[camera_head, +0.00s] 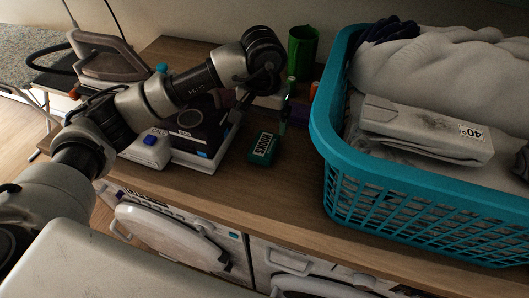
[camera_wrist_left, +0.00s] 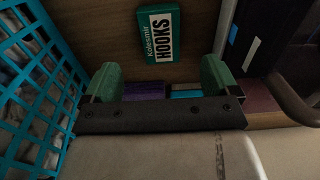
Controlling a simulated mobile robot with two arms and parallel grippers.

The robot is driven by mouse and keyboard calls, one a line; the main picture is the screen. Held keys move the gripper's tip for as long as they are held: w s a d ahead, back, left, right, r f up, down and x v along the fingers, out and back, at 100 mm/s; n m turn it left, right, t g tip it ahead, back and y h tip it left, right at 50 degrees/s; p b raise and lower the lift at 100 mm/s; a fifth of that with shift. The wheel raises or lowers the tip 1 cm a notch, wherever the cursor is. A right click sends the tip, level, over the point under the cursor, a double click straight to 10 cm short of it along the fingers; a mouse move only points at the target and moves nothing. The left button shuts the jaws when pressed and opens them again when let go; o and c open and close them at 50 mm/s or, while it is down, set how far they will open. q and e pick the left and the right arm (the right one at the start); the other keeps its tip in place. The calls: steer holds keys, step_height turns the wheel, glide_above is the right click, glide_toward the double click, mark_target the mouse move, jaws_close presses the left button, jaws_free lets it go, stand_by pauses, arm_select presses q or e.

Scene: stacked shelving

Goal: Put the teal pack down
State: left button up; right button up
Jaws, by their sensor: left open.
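The teal pack (camera_head: 263,148), labelled HOOKS, lies flat on the wooden counter between the dark boxed stack and the teal basket. In the left wrist view the teal pack (camera_wrist_left: 159,33) shows beyond the fingertips, with its label readable. My left gripper (camera_head: 262,108) is over the counter just behind the pack. Its two green fingertips (camera_wrist_left: 158,82) are wide apart, with nothing held between them. The pack appears clear of both fingers. My right gripper is not in view.
A teal laundry basket (camera_head: 335,160) with pale cloth and a grey pack stands close on the right. A dark boxed stack (camera_head: 200,125) and a small white-and-blue item (camera_head: 148,148) are on the left. A green cup (camera_head: 302,47) stands behind. Bare counter (camera_head: 262,190) lies in front.

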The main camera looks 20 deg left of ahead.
mark_target(264, 144)
arm_select(q)
step_height(264, 144, down, 4)
steer(key=shift+f+p, duration=0.15)
steer(key=shift+p, duration=0.25)
steer(key=shift+w+f+p, duration=0.2)
steer(key=shift+f+p, duration=0.3)
steer(key=shift+f, duration=0.85)
steer(key=shift+w+f+p, duration=0.2)
steer(key=shift+f+p, duration=0.25)
steer(key=shift+f, duration=0.85)
steer(key=c, duration=1)
